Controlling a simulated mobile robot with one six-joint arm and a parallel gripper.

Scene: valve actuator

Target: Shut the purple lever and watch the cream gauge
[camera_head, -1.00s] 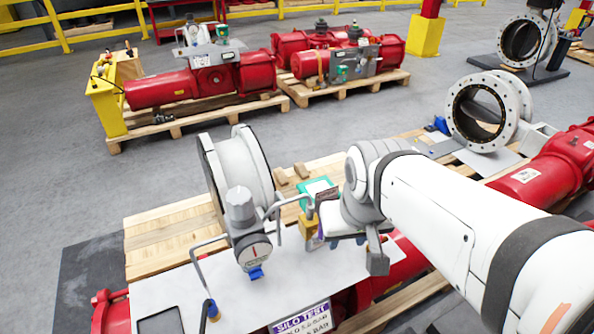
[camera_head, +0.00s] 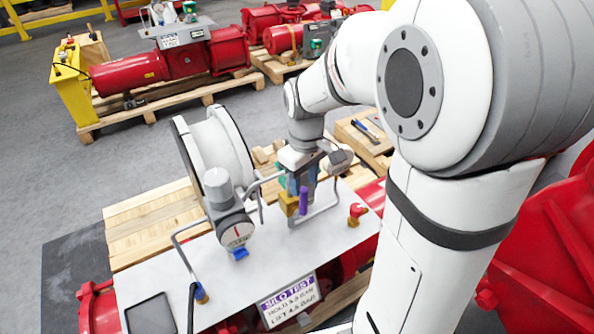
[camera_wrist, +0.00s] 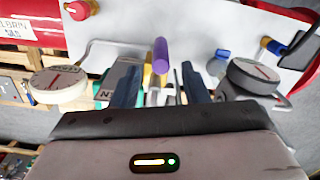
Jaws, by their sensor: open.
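The purple lever (camera_head: 304,200) stands roughly upright beside a yellow valve body (camera_head: 289,204) on the white panel. In the wrist view the purple lever (camera_wrist: 161,55) shows in line with the gap between my fingers; I cannot tell whether it is inside the gap in depth. My gripper (camera_head: 300,180) is open, pointing down just above the valve; its two dark fingers also show in the wrist view (camera_wrist: 160,82). A cream gauge (camera_wrist: 58,82) with a red needle shows at left in the wrist view. A grey gauge with a dark rim (camera_wrist: 256,76) is at right.
The grey gauge (camera_head: 236,234) and bent pipes stand close left of my gripper. A red knob (camera_head: 357,210) is to the right. A sign (camera_head: 290,301) is at the panel's front edge. A dark tablet-like object (camera_head: 152,315) lies at the panel's lower left.

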